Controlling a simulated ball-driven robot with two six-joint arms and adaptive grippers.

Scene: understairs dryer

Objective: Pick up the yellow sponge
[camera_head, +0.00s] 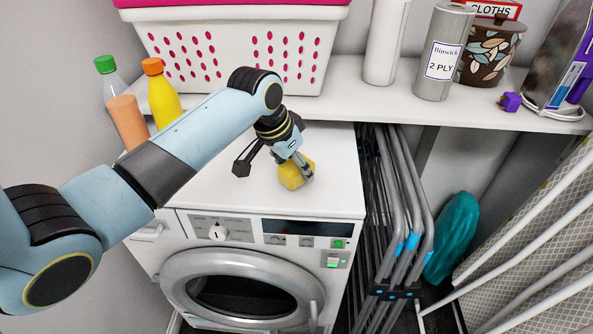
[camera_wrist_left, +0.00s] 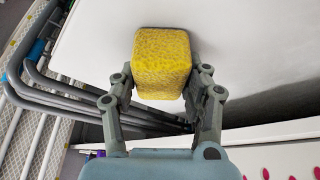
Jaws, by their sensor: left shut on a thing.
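The yellow sponge (camera_head: 291,176) is a small block over the white top of the dryer (camera_head: 240,200), near its right side. My left gripper (camera_head: 298,168) reaches it from the back and above, with its fingers at the sponge. In the left wrist view the sponge (camera_wrist_left: 162,62) sits between the two fingers of the left gripper (camera_wrist_left: 163,95), which are shut on it. I cannot tell whether the sponge touches the dryer top. My right gripper is not in view.
Bottles (camera_head: 160,95) stand at the left. Folded grey racks (camera_head: 405,190) stand right of the dryer. The dryer top's left part is clear.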

